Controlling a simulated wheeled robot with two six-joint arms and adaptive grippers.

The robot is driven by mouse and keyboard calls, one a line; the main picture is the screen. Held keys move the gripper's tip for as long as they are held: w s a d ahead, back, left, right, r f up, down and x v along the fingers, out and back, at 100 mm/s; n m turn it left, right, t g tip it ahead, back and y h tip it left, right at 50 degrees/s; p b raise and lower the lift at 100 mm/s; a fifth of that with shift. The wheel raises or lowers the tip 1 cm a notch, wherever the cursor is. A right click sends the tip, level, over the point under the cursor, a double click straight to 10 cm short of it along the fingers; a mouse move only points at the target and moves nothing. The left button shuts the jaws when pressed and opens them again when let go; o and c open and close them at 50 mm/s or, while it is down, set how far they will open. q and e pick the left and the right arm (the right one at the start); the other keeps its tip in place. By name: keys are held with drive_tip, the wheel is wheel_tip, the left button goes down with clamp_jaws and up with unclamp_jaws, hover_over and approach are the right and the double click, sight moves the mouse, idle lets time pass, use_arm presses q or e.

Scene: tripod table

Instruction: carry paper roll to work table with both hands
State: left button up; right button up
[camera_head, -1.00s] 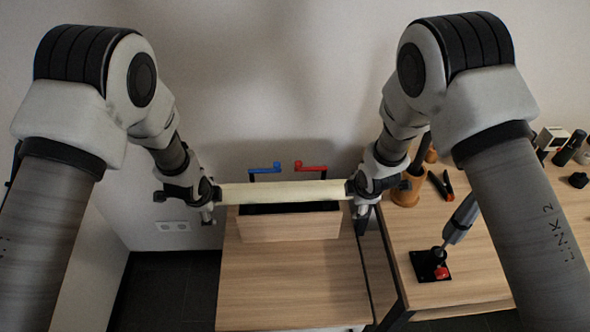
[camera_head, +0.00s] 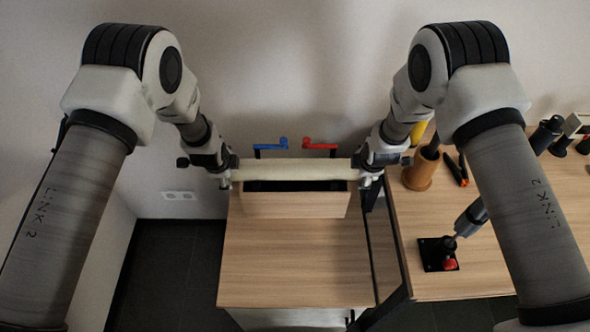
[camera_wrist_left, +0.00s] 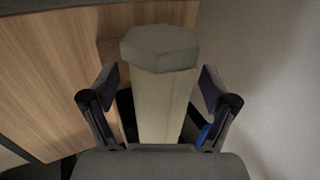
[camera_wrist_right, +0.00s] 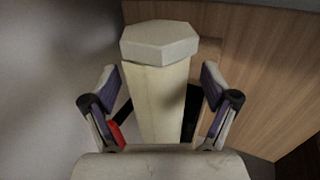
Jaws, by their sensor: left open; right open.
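The paper roll (camera_head: 295,173) is a long pale cream bar lying level across the top of a wooden holder (camera_head: 296,204). My left gripper (camera_head: 229,178) is at its left end and my right gripper (camera_head: 364,178) is at its right end. In the left wrist view the paper roll (camera_wrist_left: 160,95) lies between the two spread fingers, with gaps on both sides. In the right wrist view the paper roll (camera_wrist_right: 157,95) also lies between open fingers, with gaps on both sides. Both grippers are open. The work table (camera_head: 420,275) stands at the right.
The holder stands on a lower wooden cabinet top (camera_head: 290,265). A blue crank handle (camera_head: 270,144) and a red one (camera_head: 320,144) stand behind the roll. On the work table are an orange-brown cup (camera_head: 422,172) and a black base with a red knob (camera_head: 438,255).

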use_arm(q)
drive_tip(key=shift+f, duration=0.3)
use_arm(e)
drive_tip(key=shift+f, duration=0.3)
use_arm(q)
drive_tip(key=shift+w+f, duration=0.2)
use_arm(e)
drive_tip(key=shift+w+f, duration=0.15)
drive_tip(key=shift+w, duration=0.15)
use_arm(q)
drive_tip(key=shift+s+r, duration=0.1)
drive_tip(key=shift+r, duration=0.05)
drive_tip(key=c, duration=1.4)
use_arm(e)
drive_tip(key=shift+s, duration=0.15)
drive_tip(key=c, duration=1.4)
use_arm(q)
clamp_jaws()
use_arm(e)
clamp_jaws()
